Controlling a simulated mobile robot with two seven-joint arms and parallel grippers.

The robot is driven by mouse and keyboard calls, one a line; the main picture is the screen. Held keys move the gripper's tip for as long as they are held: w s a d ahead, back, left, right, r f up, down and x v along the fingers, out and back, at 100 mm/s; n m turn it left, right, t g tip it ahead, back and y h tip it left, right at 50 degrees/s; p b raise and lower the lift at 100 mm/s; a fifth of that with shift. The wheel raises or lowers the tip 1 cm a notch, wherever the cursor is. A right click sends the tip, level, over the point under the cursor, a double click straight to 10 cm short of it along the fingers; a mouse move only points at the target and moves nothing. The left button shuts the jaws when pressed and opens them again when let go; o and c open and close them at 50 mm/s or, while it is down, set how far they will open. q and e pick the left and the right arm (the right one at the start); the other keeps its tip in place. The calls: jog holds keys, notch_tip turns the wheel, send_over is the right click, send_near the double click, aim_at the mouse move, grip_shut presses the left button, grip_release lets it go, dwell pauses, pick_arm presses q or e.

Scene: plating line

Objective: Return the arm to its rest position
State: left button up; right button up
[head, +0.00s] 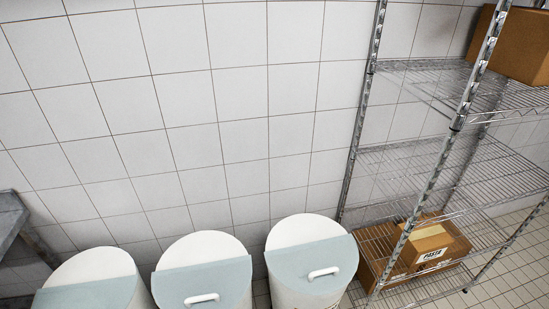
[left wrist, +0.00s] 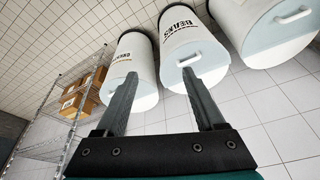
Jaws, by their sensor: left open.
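My left gripper (left wrist: 156,88) shows only in the left wrist view. Its two dark fingers are spread apart with nothing between them. Beyond the fingers, that view shows white bins and floor tiles. No arm or gripper of mine shows in the head view. My right gripper is in neither view.
Several white bins with pale blue lids, such as the middle one (head: 204,275), stand along the tiled wall. A wire shelf rack (head: 440,165) at the right holds cardboard boxes (head: 428,245). A metal table edge (head: 12,215) shows at far left.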

pick_arm(q)
notch_tip(320, 180, down, 33)
jog(key=s+g+b, duration=0.1)
jog(key=s+b, duration=0.1)
jog(key=b, duration=1)
jog(key=s+a+f+b, duration=0.1)
jog(key=s+f+b, duration=0.5)
jog(key=f, duration=0.7)
jog(key=s+a+f+g+b, duration=0.1)
jog(key=s+f+b, duration=0.5)
jog(key=f, duration=0.8)
jog(key=s, duration=0.3)
jog(key=shift+s+a+g, duration=0.3)
jog(key=shift+a, duration=0.05)
